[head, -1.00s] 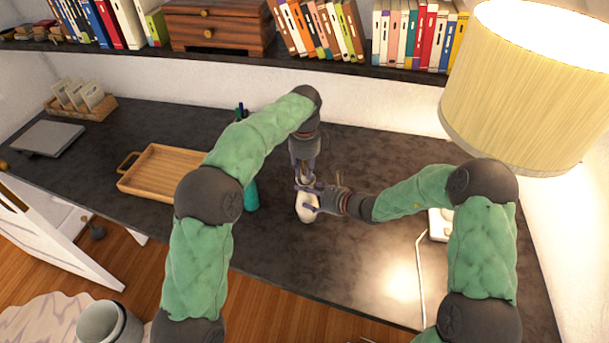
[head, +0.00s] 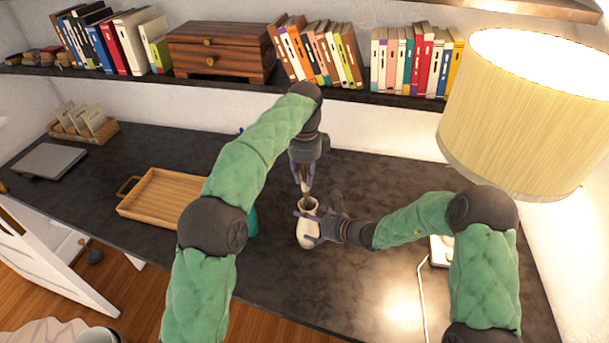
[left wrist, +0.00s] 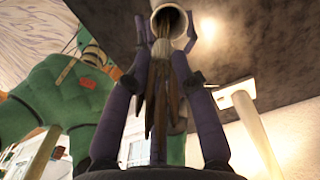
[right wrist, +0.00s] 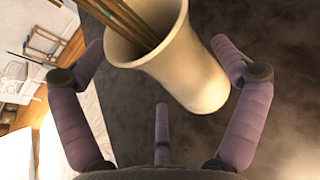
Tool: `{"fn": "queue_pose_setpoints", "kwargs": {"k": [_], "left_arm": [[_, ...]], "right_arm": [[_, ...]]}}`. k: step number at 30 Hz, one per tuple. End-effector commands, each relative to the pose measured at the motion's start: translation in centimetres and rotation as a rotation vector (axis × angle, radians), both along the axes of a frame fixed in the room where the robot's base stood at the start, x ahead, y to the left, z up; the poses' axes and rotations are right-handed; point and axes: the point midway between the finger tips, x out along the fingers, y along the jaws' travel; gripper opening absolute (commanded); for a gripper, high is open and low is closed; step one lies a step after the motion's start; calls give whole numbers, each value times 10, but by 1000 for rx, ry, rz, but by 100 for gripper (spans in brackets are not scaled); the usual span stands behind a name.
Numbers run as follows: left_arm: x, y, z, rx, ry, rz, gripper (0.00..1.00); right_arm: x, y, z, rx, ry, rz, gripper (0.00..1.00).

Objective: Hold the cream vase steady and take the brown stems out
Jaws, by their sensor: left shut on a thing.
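The cream vase (head: 308,232) stands near the middle of the dark desk, its mouth facing up. My left gripper (head: 305,188) is above it, shut on the brown stems (head: 307,204), whose lower ends are still inside the mouth. In the left wrist view the stems (left wrist: 160,85) run from between the fingers into the vase (left wrist: 181,25). My right gripper (head: 312,228) reaches in from the right with its fingers spread on either side of the vase. In the right wrist view a gap shows between the vase (right wrist: 195,75) and the right-hand finger.
A wooden tray (head: 150,212) and a teal object (head: 252,222), partly hidden by my left arm, lie to the left. A large lamp (head: 520,110) stands at the right. A shelf (head: 220,84) with books and a drawer box runs along the back. The desk in front of the vase is clear.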

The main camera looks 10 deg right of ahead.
Motion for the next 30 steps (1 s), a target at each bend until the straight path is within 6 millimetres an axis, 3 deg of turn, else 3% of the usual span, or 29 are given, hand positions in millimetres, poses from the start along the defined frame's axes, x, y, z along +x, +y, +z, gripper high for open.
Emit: {"fn": "queue_pose_setpoints", "kwargs": {"k": [11, 30], "left_arm": [[0, 0, 0, 0, 0, 0, 0], [0, 0, 0, 0, 1, 0, 0]], "right_arm": [[-1, -3, 4, 1, -6, -1, 98], [-50, -50, 31, 0, -4, -1, 98]]}}
